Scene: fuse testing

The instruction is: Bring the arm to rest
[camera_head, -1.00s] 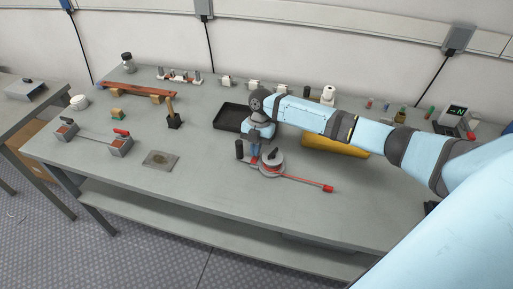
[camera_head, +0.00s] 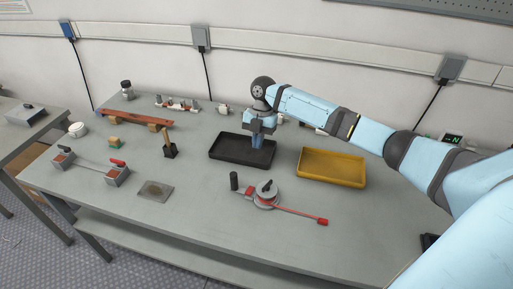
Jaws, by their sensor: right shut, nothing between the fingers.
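My right arm reaches in from the right over the bench (camera_head: 210,215). My right gripper (camera_head: 257,143) points down above the black tray (camera_head: 227,159), near the tray's right half. It is shut with nothing visible between its fingers. Whether its tips touch the tray cannot be told. My left gripper is not in view.
A yellow tray (camera_head: 332,168) is right of the black one. A round grey device (camera_head: 266,196) with a red lever lies in front. A device with red handles (camera_head: 118,175), a wooden-handled tool (camera_head: 168,142) and a flat plate (camera_head: 154,191) are at left.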

